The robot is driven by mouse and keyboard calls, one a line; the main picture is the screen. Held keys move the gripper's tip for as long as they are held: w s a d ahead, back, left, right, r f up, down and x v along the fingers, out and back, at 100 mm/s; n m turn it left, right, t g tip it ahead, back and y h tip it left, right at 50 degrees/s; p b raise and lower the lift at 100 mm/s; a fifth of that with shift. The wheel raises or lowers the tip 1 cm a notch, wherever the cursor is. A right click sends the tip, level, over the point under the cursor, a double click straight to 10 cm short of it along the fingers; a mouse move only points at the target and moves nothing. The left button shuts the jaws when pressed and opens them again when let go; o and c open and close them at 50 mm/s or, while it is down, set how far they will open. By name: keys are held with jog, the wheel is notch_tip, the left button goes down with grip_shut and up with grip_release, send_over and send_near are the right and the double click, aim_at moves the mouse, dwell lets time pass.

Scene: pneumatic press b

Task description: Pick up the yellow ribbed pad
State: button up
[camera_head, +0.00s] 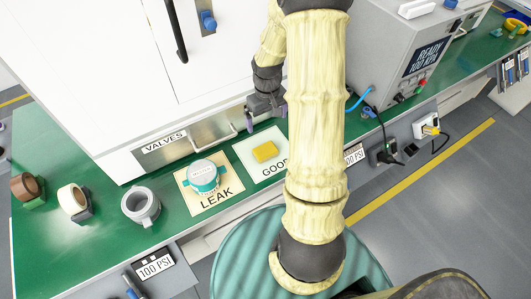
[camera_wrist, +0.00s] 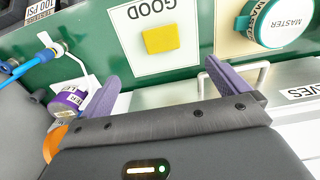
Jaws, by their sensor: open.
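The yellow ribbed pad (camera_head: 265,151) lies flat on the white GOOD card (camera_head: 277,138) on the green bench. The pad also shows in the wrist view (camera_wrist: 160,38), where its ribs are too small to tell. My gripper (camera_head: 262,118) hangs just behind the card in the head view, near the white cabinet front. In the wrist view my gripper's two purple fingers (camera_wrist: 168,82) are spread apart, with nothing between them. The pad lies beyond the fingertips, between their lines, and is not touched.
A teal-and-white MASTER puck (camera_head: 204,176) sits on the LEAK card (camera_head: 215,199), left of the pad. A purple-banded cylinder (camera_wrist: 70,100) is close to the left finger. The VALVES drawer (camera_head: 170,150) and its handle are near my gripper. Tape rolls (camera_head: 73,200) stand at far left.

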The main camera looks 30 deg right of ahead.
send_over(266, 151)
notch_tip(266, 151, down, 12)
jog(key=shift+f, duration=0.1)
dwell(0.6)
jog(key=shift+d, duration=0.1)
jog(key=shift+w+f+p, duration=0.1)
jog(key=shift+f+p, duration=0.5)
jog(key=shift+f, duration=1.95)
